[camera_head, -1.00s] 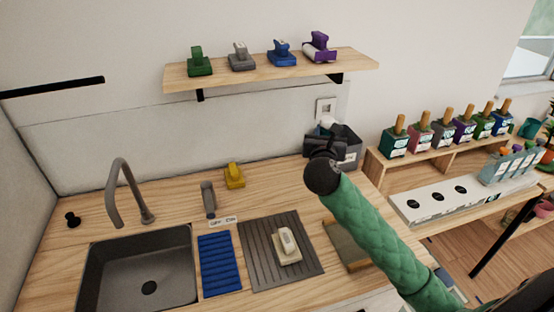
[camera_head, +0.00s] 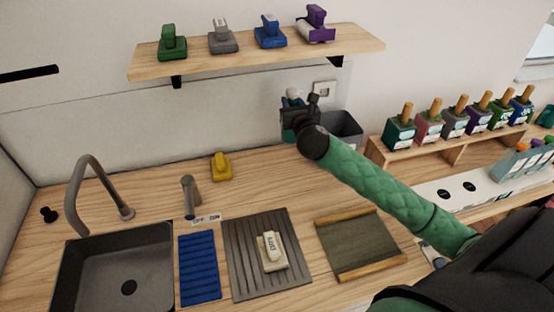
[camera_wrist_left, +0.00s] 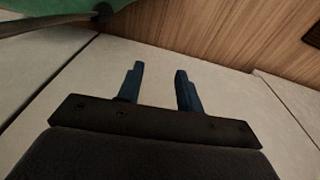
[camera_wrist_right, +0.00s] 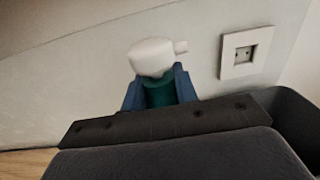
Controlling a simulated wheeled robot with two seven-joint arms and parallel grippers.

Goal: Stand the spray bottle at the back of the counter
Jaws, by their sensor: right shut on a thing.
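The spray bottle (camera_wrist_right: 160,93) has a white spray head and a dark teal body. My right gripper (camera_wrist_right: 161,92) is shut on it, with a blue finger on each side of the body. In the head view the bottle's white head (camera_head: 293,94) shows above my right gripper (camera_head: 298,115), near the back wall and above the counter (camera_head: 160,180). The bottle's lower end is hidden, so I cannot tell whether it touches anything. My left gripper (camera_wrist_left: 160,88) shows only in the left wrist view. Its fingers are apart, with nothing between them.
A dark grey bin (camera_head: 342,130) stands at the back right, close to my right gripper. A shelf (camera_head: 260,52) with several coloured objects hangs above. A yellow object (camera_head: 221,167), tap (camera_head: 95,185) and sink (camera_head: 118,265) are left. The back counter between yellow object and bin looks clear.

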